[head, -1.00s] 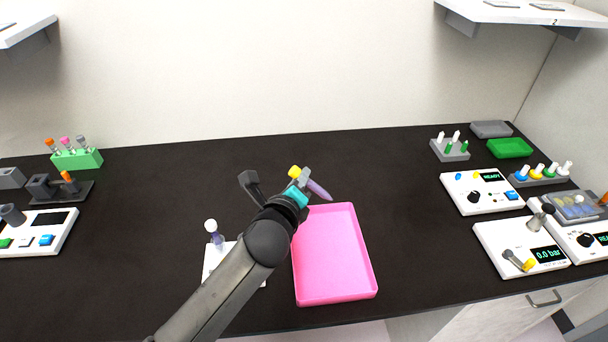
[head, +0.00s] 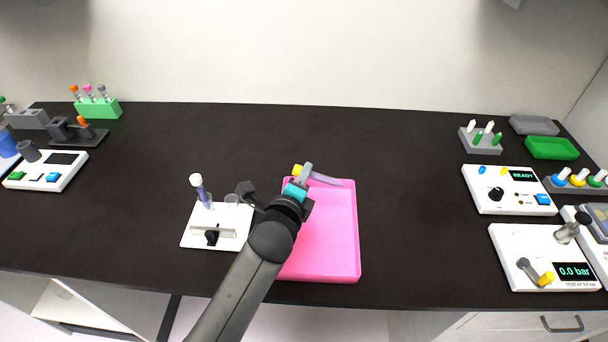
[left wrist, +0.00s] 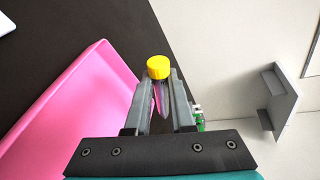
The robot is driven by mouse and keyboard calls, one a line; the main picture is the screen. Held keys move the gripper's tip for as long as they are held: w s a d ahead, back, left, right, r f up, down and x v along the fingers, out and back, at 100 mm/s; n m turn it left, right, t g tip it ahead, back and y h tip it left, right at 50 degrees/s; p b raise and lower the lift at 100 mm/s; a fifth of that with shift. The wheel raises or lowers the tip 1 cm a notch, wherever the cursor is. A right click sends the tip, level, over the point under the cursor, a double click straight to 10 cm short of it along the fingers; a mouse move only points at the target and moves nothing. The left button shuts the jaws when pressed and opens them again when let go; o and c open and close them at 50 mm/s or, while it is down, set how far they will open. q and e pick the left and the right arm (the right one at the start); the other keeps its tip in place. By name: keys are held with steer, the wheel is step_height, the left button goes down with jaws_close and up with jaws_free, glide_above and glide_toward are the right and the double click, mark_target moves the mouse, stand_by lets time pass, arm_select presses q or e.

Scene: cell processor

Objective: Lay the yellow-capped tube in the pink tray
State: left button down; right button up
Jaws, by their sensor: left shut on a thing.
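The yellow-capped tube (left wrist: 159,69) is between the fingers of my left gripper (left wrist: 157,100), which is shut on it. It has a purple-tinted clear body. In the head view the tube (head: 323,178) lies roughly level over the back edge of the pink tray, its yellow cap to the left and its tip to the right. The pink tray (head: 325,245) is empty where I can see it; my left arm hides part of its left side. In the left wrist view the tray (left wrist: 60,110) is on the left. My right gripper is not in view.
A white stand (head: 232,240) with a white-capped tube (head: 200,188) is left of the tray. White devices (head: 510,190) and racks stand at the right. A green rack (head: 100,108) is at the back left. The table behind the tray is clear.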

arm_select(q)
step_height(320, 180, down, 6)
steer(key=b, duration=0.5)
steer(key=shift+f, duration=0.15)
steer(key=shift+f+b, duration=0.35)
steer(key=shift+f, duration=0.15)
steer(key=c, duration=0.7)
jaws_free()
steer(key=shift+s, duration=0.1)
steer(key=p+v, duration=0.2)
steer(key=v, duration=1.3)
